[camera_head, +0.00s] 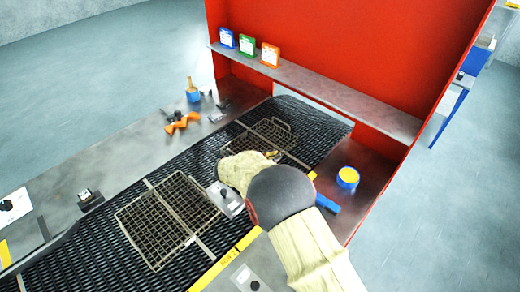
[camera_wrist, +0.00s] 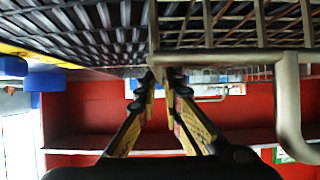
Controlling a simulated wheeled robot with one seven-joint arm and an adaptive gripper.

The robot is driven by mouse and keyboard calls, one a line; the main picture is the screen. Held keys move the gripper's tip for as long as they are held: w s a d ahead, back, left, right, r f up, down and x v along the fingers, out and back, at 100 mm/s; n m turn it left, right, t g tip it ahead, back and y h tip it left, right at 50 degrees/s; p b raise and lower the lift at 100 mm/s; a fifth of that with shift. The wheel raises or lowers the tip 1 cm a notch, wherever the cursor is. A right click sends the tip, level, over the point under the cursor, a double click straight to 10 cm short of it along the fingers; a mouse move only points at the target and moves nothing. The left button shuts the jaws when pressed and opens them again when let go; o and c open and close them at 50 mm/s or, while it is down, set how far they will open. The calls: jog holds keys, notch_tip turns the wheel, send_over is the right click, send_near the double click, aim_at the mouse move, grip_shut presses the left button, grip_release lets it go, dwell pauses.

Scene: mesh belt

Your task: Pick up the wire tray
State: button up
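Two wire trays lie on the black mesh belt (camera_head: 95,225). The nearer wire tray (camera_head: 168,220) lies flat and clear of my arm. The farther wire tray (camera_head: 268,132) is partly hidden by my arm. My gripper (camera_head: 272,155) is at its near side, with a yellow finger showing. In the wrist view, my gripper's fingers (camera_wrist: 160,78) are drawn nearly together at the corner of a wire tray (camera_wrist: 235,57). Its rim appears to run in between the fingertips. A bent handle (camera_wrist: 290,110) of this tray hangs at the right. The tray shows no clear lift off the belt.
A red-walled booth with a grey shelf (camera_head: 320,90) stands behind the belt. Several coloured boxes sit on the shelf. A yellow-topped can (camera_head: 348,177) stands right of the belt. An orange zigzag piece (camera_head: 182,123) and a blue pot (camera_head: 193,95) are on the left counter.

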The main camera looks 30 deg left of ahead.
jog(key=shift+w+d+f, duration=0.1)
jog(key=shift+w+f, duration=0.1)
jog(key=shift+w, duration=0.25)
grip_shut()
jog(key=shift+r, duration=0.2)
jog(key=shift+r, duration=0.25)
jog(key=r, duration=0.1)
jog(key=r+p, duration=0.1)
jog(key=r, duration=0.1)
jog(key=shift+s+d+r, duration=0.15)
jog(key=shift+s+r, duration=0.05)
jog(key=s+d+r+p, duration=0.2)
jog(key=s+d+r, duration=0.6)
jog(key=s+d, duration=0.1)
jog(key=shift+s+r+p, duration=0.3)
jog(key=shift+s+r, duration=0.1)
jog(key=shift+s, duration=0.1)
